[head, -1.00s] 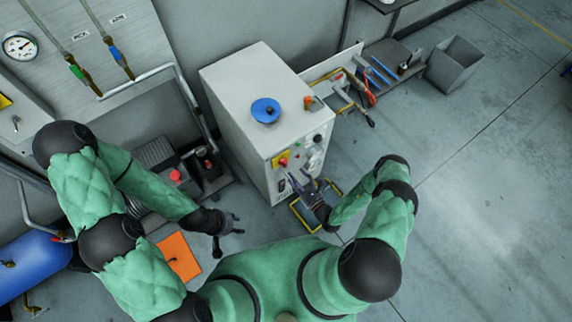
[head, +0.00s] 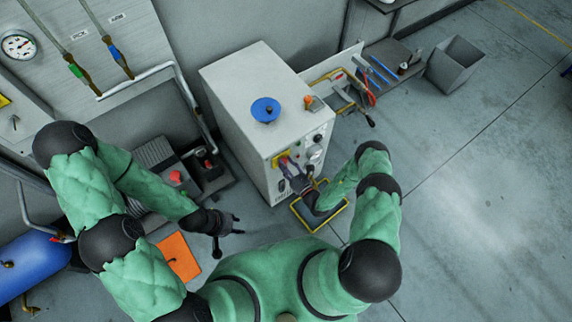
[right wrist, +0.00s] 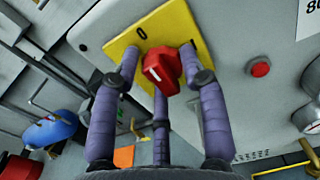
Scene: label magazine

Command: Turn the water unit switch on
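The water unit (head: 258,100) is a grey box cabinet standing on the floor. Its red rotary switch (right wrist: 161,68) sits on a yellow plate (right wrist: 190,24) with a "0" mark visible at the plate's upper left. My right gripper (right wrist: 160,78) is open, with its purple fingers on either side of the red switch and apart from it.
A red button (right wrist: 260,68) and a gauge (right wrist: 306,117) are on the same panel, right of the switch. A blue disc (head: 265,109) lies on the cabinet top. A yellow-edged tray (head: 313,224) is on the floor below my right gripper. Open floor lies to the right.

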